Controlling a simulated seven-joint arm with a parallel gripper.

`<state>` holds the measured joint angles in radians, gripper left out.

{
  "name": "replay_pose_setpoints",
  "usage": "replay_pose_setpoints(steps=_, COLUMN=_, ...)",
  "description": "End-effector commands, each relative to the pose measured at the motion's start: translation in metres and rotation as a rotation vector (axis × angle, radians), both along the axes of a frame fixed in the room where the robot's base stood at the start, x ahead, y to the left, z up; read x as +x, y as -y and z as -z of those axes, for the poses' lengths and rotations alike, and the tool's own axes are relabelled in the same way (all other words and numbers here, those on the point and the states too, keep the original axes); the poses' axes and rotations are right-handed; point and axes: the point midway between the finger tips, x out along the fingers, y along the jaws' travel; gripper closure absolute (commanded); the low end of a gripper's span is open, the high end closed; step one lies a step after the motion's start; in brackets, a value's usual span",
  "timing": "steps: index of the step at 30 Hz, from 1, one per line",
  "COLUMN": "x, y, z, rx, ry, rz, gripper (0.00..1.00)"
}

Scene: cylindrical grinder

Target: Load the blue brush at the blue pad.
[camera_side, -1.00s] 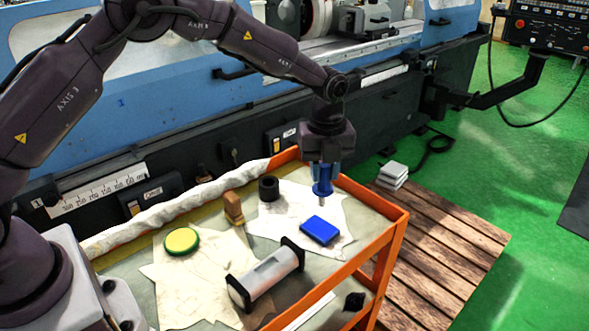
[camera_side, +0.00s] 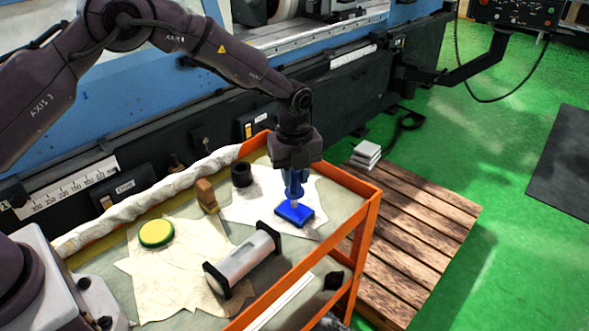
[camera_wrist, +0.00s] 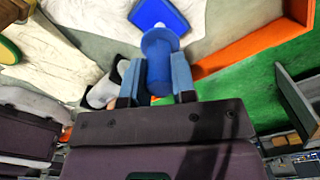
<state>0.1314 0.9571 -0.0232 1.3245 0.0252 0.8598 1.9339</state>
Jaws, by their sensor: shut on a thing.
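My gripper (camera_side: 294,176) points down over the orange cart and is shut on the blue brush (camera_wrist: 162,62). The brush is roughly upright between the fingers, with a pale tip at its lower end. The blue pad (camera_side: 305,217) is a flat blue block on a pale cloth near the cart's right side. In the side view the brush's tip overlaps the pad's upper part; I cannot tell for certain whether it touches. In the wrist view the pad (camera_wrist: 158,12) shows at the top edge, partly hidden behind the brush.
A yellow-topped green round pad (camera_side: 157,233), a wooden block (camera_side: 206,194), a black ring (camera_side: 242,174) and a clear cylinder with black ends (camera_side: 243,260) stand on the cart. The orange rim (camera_side: 347,178) runs close on the right. The blue grinder stands behind.

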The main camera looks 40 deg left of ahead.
Motion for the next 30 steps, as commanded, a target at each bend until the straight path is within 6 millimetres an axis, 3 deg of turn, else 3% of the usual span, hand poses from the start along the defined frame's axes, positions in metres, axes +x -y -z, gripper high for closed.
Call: replay_pose_setpoints(steps=30, x=0.0002, y=-0.0003, z=0.0049, rx=0.0, ry=0.0, rz=0.0, gripper=0.99)
